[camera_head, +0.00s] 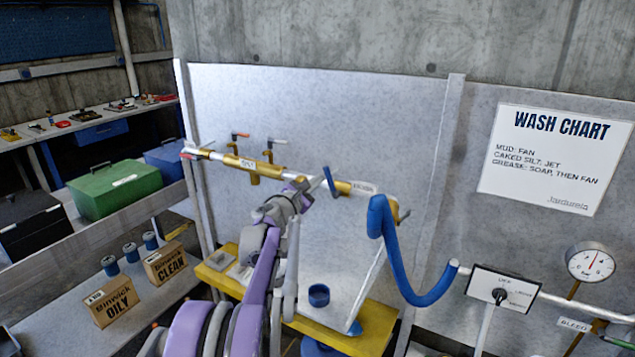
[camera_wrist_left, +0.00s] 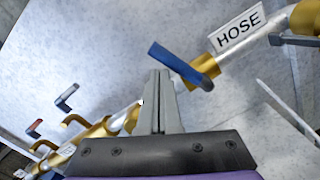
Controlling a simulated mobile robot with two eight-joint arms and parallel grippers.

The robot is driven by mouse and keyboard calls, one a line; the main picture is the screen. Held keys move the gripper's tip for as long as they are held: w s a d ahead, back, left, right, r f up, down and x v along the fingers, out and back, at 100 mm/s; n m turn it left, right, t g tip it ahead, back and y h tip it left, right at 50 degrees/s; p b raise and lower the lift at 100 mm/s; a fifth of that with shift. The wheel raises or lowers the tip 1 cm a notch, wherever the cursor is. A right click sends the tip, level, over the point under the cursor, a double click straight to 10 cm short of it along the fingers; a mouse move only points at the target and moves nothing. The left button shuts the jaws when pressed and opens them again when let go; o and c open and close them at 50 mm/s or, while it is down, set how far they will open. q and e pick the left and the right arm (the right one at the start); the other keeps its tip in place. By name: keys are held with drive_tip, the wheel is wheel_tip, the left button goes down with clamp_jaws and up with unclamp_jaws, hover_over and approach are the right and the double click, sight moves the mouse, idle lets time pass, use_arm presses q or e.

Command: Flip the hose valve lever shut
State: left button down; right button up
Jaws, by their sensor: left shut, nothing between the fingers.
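The hose valve lever (camera_head: 330,181) is a short blue handle on the brass-and-white pipe, beside the HOSE label (camera_head: 363,188). In the left wrist view the blue lever (camera_wrist_left: 178,64) slants across the pipe from its brass valve body (camera_wrist_left: 206,68), with the label (camera_wrist_left: 238,31) to the right. My left gripper (camera_head: 307,186) is just left of the lever in the head view. In the wrist view its closed, empty fingers (camera_wrist_left: 161,76) point up, with the tips close beside the lever; I cannot tell whether they touch. My right gripper is not in view.
Red (camera_head: 240,136) and grey (camera_head: 277,141) levers stand on the pipe to the left. A blue hose (camera_head: 412,280) hangs at right. A splash panel (camera_head: 310,110) stands close behind the pipe.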

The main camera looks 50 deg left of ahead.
use_arm(q)
drive_tip(key=shift+w+d+r+p, duration=0.1)
drive_tip(key=shift+d+r+p, duration=0.1)
drive_tip(key=shift+d+r, duration=0.3)
drive_tip(key=shift+w+d+r+p, duration=0.1)
drive_tip(key=shift+d+r+p, duration=0.1)
drive_tip(key=shift+d, duration=0.5)
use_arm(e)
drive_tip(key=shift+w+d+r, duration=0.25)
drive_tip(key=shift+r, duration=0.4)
use_arm(q)
drive_tip(key=shift+a, duration=0.1)
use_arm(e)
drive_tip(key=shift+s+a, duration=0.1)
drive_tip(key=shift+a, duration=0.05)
